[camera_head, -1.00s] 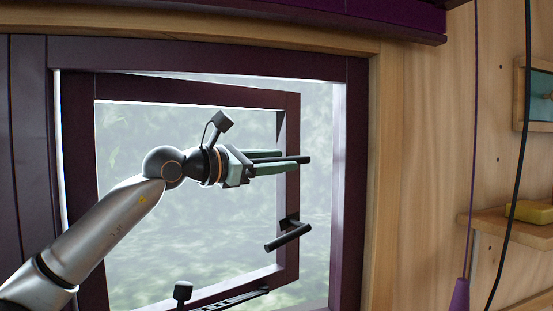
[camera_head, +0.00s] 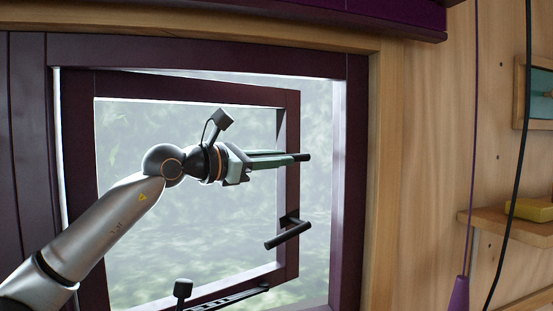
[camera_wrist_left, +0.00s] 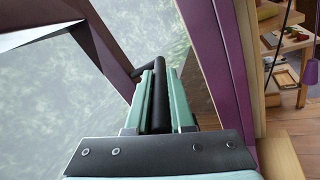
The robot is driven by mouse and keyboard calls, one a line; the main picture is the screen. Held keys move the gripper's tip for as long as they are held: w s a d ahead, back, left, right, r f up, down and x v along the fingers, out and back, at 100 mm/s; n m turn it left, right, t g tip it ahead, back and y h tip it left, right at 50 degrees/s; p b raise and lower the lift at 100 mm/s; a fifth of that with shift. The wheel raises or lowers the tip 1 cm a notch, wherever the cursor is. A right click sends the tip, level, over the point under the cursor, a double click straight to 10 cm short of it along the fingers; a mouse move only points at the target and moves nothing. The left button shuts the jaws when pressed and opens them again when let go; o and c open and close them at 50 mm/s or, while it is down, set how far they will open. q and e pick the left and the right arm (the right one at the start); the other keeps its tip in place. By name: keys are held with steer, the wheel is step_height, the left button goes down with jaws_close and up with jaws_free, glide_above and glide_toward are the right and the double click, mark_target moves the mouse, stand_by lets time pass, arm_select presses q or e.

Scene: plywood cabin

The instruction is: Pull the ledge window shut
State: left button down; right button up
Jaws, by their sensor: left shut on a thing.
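The window sash (camera_head: 288,190) is purple and stands ajar in its purple frame (camera_head: 353,180), with a gap on its right side. In the head view, my left gripper (camera_head: 290,158) reaches across the pane from the left. Its green fingers are shut on a black bar handle (camera_head: 303,157) near the sash's right side. In the left wrist view, the black handle (camera_wrist_left: 160,105) lies between the fingers (camera_wrist_left: 159,80), and its far end bends left toward the purple sash (camera_wrist_left: 103,45). The handle's mount is hidden in the head view. My right gripper is out of view.
A second black handle (camera_head: 288,235) sticks out lower on the sash. A dark stay bar (camera_head: 228,299) runs along the bottom. Right of the window are a plywood wall (camera_head: 420,150), hanging cords and a small shelf (camera_head: 510,226) with a yellow block (camera_head: 530,211).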

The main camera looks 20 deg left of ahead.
mark_target(293, 166)
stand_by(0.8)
arm_select(q)
steer(key=s+d+m+g+h, duration=0.1)
steer(key=s+d, duration=0.1)
steer(key=s, duration=0.1)
steer(key=s+d+m+g+h+b, duration=0.1)
steer(key=s+d+g+h, duration=0.1)
steer(key=s, duration=0.2)
steer(key=s+d+m+g+h+b, duration=0.1)
steer(key=s+d+m, duration=0.1)
steer(key=s, duration=0.2)
steer(key=shift+s+g, duration=0.2)
steer(key=shift+g, duration=0.1)
steer(key=shift+s+d, duration=0.1)
steer(key=shift+d, duration=0.05)
steer(key=shift+f, duration=0.1)
steer(key=c, duration=0.8)
jaws_free()
steer(key=shift+s, duration=0.1)
